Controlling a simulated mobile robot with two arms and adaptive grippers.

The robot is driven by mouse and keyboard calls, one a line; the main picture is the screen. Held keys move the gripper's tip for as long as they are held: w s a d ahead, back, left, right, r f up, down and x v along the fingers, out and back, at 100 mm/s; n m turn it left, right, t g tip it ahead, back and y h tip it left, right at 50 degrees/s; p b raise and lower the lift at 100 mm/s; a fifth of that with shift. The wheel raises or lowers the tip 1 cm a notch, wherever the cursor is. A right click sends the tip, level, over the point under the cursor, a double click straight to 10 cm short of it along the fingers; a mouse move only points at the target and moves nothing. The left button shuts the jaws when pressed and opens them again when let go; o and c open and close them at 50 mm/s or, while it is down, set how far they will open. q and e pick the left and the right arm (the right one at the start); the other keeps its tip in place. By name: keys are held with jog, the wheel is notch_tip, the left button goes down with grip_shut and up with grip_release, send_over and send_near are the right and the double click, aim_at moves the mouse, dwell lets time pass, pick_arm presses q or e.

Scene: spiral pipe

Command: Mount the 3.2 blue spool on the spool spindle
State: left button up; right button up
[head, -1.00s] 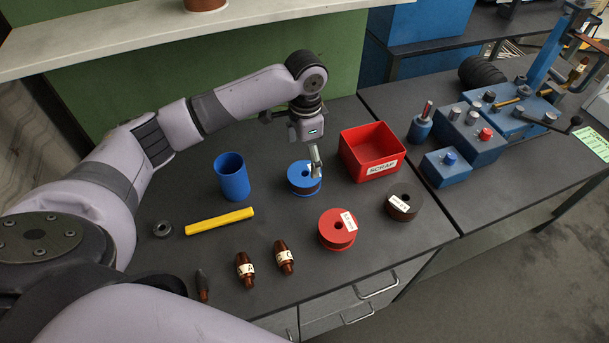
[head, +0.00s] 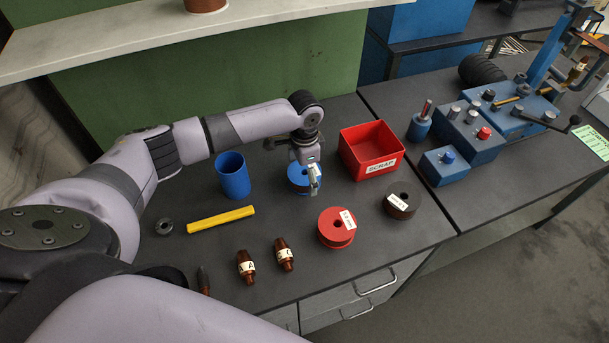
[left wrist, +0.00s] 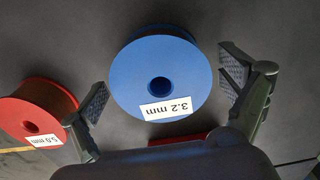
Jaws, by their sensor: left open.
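The blue spool (head: 299,181) lies flat on the dark bench; in the left wrist view the blue spool (left wrist: 162,78) shows a "3.2 mm" label and a centre hole. My left gripper (head: 314,183) is over it, pointing down, and partly hides it. In the left wrist view the open fingers of my left gripper (left wrist: 168,104) stand apart on either side of the spool, with no clear contact. My right gripper is out of view.
The red SCRAP bin (head: 370,152) stands close right of the blue spool. A blue cup (head: 233,177) is to its left, a red spool (head: 336,229) in front and a dark spool (head: 401,203) to the right. A yellow bar (head: 221,219) lies left.

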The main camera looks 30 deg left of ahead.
pick_arm(q)
jog(key=c, duration=2)
jog(key=shift+w+r, duration=0.1)
jog(key=shift+w, duration=0.05)
